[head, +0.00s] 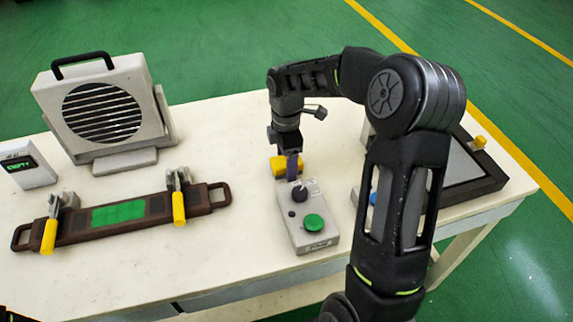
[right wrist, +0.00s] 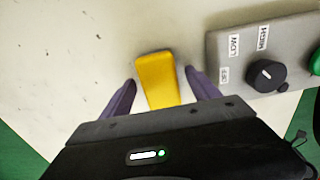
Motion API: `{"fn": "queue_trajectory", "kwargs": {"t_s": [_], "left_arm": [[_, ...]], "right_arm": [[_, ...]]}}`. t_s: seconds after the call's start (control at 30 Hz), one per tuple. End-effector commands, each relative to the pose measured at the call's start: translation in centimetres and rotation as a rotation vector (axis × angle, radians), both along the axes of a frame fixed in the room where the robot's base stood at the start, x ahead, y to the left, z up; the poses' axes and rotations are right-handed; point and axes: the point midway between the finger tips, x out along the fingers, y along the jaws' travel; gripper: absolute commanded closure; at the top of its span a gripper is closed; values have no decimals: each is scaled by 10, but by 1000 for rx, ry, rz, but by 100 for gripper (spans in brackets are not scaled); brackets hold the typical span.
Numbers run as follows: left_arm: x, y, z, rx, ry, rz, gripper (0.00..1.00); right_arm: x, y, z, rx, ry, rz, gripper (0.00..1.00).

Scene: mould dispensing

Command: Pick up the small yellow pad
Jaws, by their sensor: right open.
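The small yellow pad (head: 278,165) is on the white table, just behind the grey control box. In the right wrist view the yellow pad (right wrist: 158,80) lies between the two dark fingers of my right gripper (right wrist: 157,92), with a gap visible on each side. My right gripper (head: 287,160) points down at the pad and is open; its fingers partly cover the pad in the head view. Whether the pad touches the table or is hidden contact below cannot be told. My left gripper is not in view.
The grey control box (head: 302,238) with a black knob and green button stands close beside the pad. A brown fixture with a green panel (head: 118,212) and yellow-handled clamps lies left. A vented unit (head: 95,80) stands behind it. A dark-framed panel (head: 458,165) is partly behind my arm.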

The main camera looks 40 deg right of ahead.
Motion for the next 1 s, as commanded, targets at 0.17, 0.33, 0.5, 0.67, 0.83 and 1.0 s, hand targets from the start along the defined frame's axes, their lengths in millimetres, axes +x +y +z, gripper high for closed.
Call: {"fn": "queue_trajectory", "kwargs": {"t_s": [0.17, 0.33, 0.5, 0.67, 0.83, 1.0], "left_arm": [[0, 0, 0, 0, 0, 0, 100], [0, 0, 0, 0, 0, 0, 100], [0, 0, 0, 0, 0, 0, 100], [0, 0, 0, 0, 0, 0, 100], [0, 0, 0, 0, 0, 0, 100], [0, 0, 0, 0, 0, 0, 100]], "right_arm": [[0, 0, 0, 0, 0, 0, 31], [0, 0, 0, 0, 0, 0, 45], [0, 0, 0, 0, 0, 0, 59], [0, 0, 0, 0, 0, 0, 72], [0, 0, 0, 0, 0, 0, 86], [0, 0, 0, 0, 0, 0, 97]]}}
